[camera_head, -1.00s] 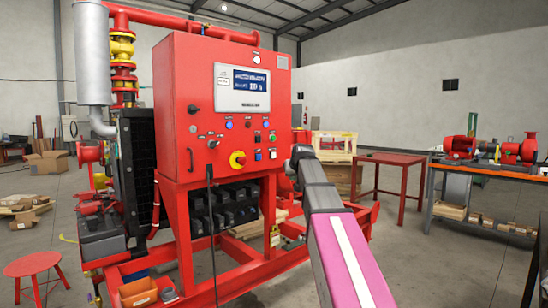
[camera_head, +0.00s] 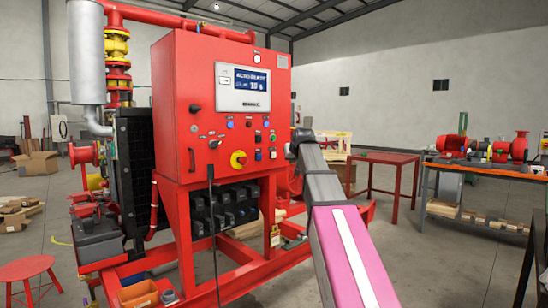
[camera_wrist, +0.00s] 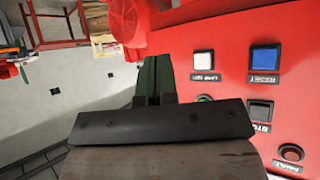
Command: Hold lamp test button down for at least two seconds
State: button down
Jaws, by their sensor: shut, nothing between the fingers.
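The lamp test button is a white square in a dark frame, on the red panel in the wrist view (camera_wrist: 203,61). It is the lower right button of the group in the head view (camera_head: 273,154). My gripper (camera_wrist: 154,58) is shut and empty, its dark green fingers beside the button, to its left in the wrist view. A gap shows between the fingers and the button, which looks unpressed. In the head view the end of my arm is at the cabinet's right edge, and the fingertips cannot be made out.
The blue reset button (camera_wrist: 265,59) is beside the lamp test button. The black stop button (camera_wrist: 260,110), a green button (camera_wrist: 205,98) partly behind my gripper and the red fault lamp (camera_wrist: 291,153) are close. A red table (camera_head: 385,157) stands right of the cabinet.

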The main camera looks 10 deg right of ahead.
aim_at(273, 155)
jog(key=shift+w+a, duration=0.8)
jog(key=shift+w, duration=0.25)
jog(key=shift+w+a, duration=0.75)
jog(key=shift+w, duration=0.35)
jog(key=shift+w+a, duration=0.8)
jog(key=shift+w, duration=0.25)
jog(key=shift+w, duration=0.1)
jog(key=shift+w+a, duration=0.2)
jog(key=shift+w, duration=0.05)
jog(key=shift+w+a, duration=0.25)
jog(key=shift+w, duration=0.1)
dwell(2.5)
jog(key=shift+s, duration=0.1)
dwell(1.0)
jog(key=shift+s+d, duration=0.45)
jog(key=shift+s, duration=0.15)
